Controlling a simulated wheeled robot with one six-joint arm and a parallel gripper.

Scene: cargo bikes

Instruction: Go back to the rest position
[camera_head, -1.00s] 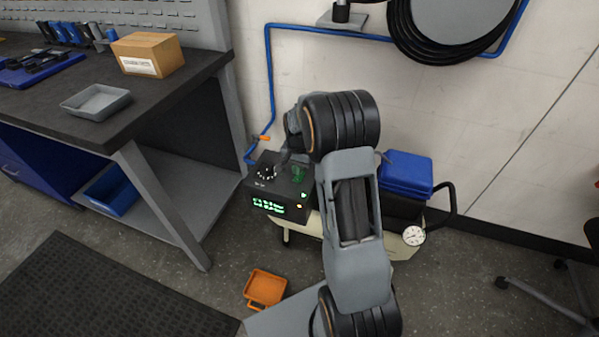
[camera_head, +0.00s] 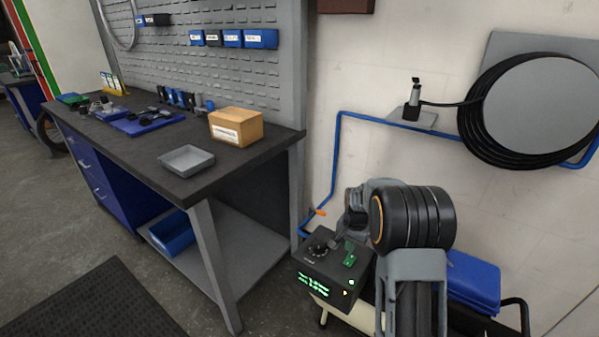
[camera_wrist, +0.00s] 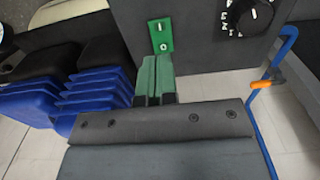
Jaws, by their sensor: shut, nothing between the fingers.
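My gripper (camera_wrist: 155,80) is shut and empty in the wrist view, its green-tipped fingers together. The fingertips are just short of a green rocker switch (camera_wrist: 162,36) on the dark control box; I cannot tell whether they touch it. In the head view my bent arm (camera_head: 415,220) reaches over the control box (camera_head: 330,277), which has a lit green display and a dial. The switch also shows there (camera_head: 350,254), but my wrist mostly hides the gripper.
A workbench (camera_head: 120,150) with a grey tray (camera_head: 187,160) and a cardboard box (camera_head: 236,127) stands to the left. A blue case (camera_head: 473,280) sits right of my arm. A blue pipe (camera_head: 337,160) and a hose reel (camera_head: 540,110) are on the wall. A dark mat (camera_head: 95,308) lies on the floor.

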